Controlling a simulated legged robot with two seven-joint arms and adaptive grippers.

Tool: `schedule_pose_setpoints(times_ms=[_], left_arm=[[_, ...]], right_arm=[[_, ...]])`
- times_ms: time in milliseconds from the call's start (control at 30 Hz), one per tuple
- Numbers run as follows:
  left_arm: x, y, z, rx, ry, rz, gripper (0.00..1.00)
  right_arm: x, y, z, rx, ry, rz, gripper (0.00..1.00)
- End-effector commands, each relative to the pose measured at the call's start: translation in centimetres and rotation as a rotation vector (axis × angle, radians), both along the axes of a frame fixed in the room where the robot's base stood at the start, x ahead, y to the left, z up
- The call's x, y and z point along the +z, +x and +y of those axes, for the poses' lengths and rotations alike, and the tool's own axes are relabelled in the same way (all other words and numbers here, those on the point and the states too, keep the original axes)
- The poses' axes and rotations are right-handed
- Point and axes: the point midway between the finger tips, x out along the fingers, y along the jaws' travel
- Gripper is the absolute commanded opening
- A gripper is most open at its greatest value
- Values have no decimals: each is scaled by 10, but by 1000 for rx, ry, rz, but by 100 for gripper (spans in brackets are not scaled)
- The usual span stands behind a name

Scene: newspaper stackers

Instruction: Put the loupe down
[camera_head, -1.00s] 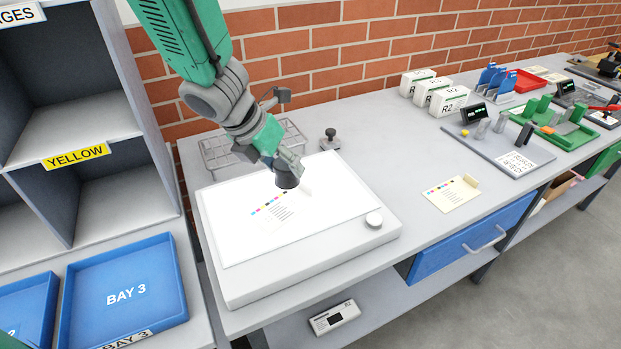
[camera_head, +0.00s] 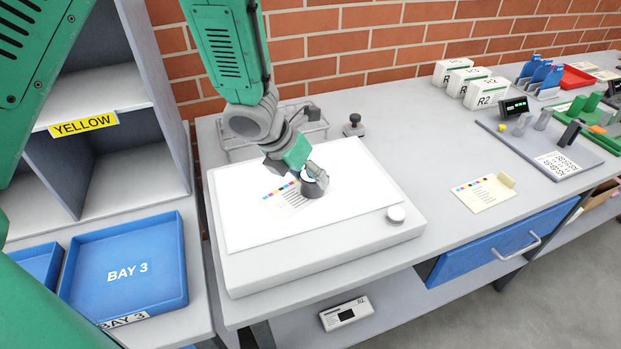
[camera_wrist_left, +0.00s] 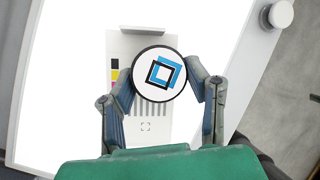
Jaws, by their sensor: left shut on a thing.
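The loupe is a short dark cylinder (camera_head: 316,186) at the lit white panel's (camera_head: 350,165) middle. In the left wrist view its round white top (camera_wrist_left: 158,74) carries blue and black squares. My left gripper (camera_head: 308,180) is shut on the loupe from its two sides, and the loupe stays between the fingers (camera_wrist_left: 160,82). A white proof card with a colour strip (camera_head: 286,192) lies on the panel, partly covered by the loupe; it also shows in the left wrist view (camera_wrist_left: 122,45). I cannot tell whether the loupe touches the card. My right gripper is not in view.
A wire tray (camera_head: 240,150) and a dark-knobbed stamp (camera_head: 353,126) stand behind the panel. A grey knob (camera_head: 396,214) sits at its front right. A cream card (camera_head: 484,194) lies to the right. Blue bay trays (camera_head: 130,265) are at the left.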

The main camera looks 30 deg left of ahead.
Motion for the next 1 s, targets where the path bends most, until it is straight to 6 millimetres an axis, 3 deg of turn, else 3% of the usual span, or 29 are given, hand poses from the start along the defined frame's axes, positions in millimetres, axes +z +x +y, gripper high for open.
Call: schedule_pose_setpoints(times_ms=[200, 233, 300, 667, 767, 1000], left_arm=[[-1, 1, 4, 1, -5, 0, 0], [-2, 1, 4, 1, -4, 1, 46], [-1, 1, 2, 2, -3, 1, 64], [4, 0, -2, 2, 2, 0, 64], [14, -4, 2, 3, 1, -2, 64], [61, -23, 19, 3, -4, -4, 64]], right_arm=[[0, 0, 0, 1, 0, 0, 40], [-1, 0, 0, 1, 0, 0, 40], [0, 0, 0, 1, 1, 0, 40], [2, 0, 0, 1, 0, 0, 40], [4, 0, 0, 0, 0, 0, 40], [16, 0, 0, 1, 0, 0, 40]])
